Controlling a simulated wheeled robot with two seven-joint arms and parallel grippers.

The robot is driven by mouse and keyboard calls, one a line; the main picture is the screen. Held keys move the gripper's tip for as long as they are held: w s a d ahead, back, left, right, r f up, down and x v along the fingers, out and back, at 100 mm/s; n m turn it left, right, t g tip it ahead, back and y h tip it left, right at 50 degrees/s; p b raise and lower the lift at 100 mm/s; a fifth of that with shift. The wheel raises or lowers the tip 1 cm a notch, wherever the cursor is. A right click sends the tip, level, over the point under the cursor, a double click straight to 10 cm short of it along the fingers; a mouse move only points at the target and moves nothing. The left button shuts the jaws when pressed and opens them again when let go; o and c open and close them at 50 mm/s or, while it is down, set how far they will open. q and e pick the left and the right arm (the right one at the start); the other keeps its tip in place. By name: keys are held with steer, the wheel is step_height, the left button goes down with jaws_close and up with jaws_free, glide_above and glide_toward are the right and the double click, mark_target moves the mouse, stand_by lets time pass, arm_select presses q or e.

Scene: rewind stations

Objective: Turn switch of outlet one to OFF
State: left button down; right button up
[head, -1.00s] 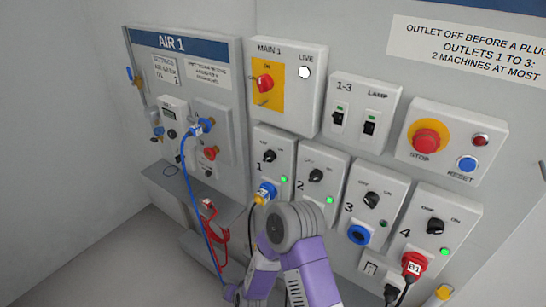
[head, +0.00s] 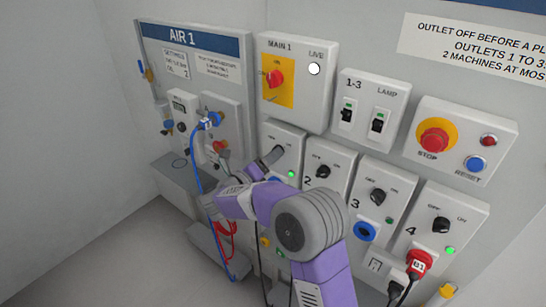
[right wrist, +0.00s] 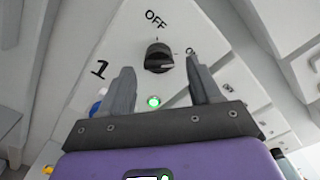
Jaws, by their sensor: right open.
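The outlet one panel (head: 292,138) is a light box on the wall. Its black switch knob (right wrist: 158,57) shows in the right wrist view, with OFF printed above it and the ON label partly covered by a finger at right. The knob's pale mark points right, towards ON. A green lamp (right wrist: 153,102) is lit below; it also shows in the head view (head: 291,174). My right gripper (right wrist: 158,75) is open, its fingers on either side of the knob, apparently not touching it. In the head view my right gripper (head: 270,158) hides the knob. My left gripper is not in view.
Outlet two (head: 323,172), outlet three (head: 377,196) and outlet four (head: 441,225) stand to the right. The MAIN 1 box (head: 297,80) is above. A blue hose (head: 196,170) hangs at left, close to my arm.

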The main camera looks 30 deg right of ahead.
steer(key=shift+x, duration=1.05)
steer(key=shift+c, duration=0.3)
steer(key=c, duration=1)
steer(key=shift+o, duration=0.2)
